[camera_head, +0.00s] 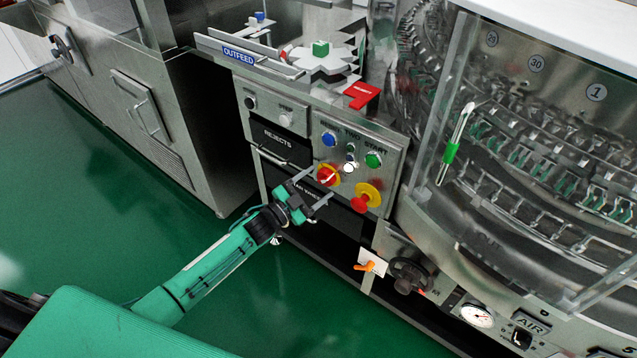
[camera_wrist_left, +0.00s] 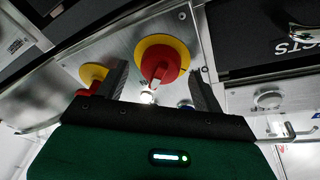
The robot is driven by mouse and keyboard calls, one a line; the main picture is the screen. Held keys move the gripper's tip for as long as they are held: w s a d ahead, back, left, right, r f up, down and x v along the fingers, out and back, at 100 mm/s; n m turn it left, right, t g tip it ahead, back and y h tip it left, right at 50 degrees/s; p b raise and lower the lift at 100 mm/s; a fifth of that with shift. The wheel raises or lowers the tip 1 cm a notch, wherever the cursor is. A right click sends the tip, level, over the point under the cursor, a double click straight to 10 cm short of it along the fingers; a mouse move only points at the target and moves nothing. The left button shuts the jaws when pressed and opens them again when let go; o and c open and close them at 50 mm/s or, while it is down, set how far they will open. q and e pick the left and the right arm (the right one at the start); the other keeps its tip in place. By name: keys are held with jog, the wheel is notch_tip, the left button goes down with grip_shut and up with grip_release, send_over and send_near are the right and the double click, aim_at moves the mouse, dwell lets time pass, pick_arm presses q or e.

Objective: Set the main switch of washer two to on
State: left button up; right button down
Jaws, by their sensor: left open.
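The control panel (camera_head: 393,155), with small lettering that seems to read TWO, carries two red knobs on yellow plates. The left red knob (camera_head: 327,175) is beside my left gripper (camera_head: 320,188); the right red knob (camera_head: 362,202) stands apart. I cannot tell from the labels which is the main switch. In the left wrist view, one red knob (camera_wrist_left: 160,62) lies between the open jaws of my left gripper (camera_wrist_left: 162,80), with no clear contact. The other red knob (camera_wrist_left: 88,91) is partly hidden behind the left finger. My right gripper is not in view.
Blue (camera_head: 329,139) and green (camera_head: 373,160) buttons sit above the knobs. A REJECTS drawer (camera_head: 280,141) is to the left. A valve wheel (camera_head: 408,274) and an orange handle (camera_head: 365,267) lie below right. A clear guard (camera_head: 425,160) stands at right. The green floor (camera_head: 110,170) is open at left.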

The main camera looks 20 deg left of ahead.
pick_arm(q)
jog(key=v, duration=1.2)
jog(key=shift+s, duration=0.25)
jog(key=shift+a, duration=0.1)
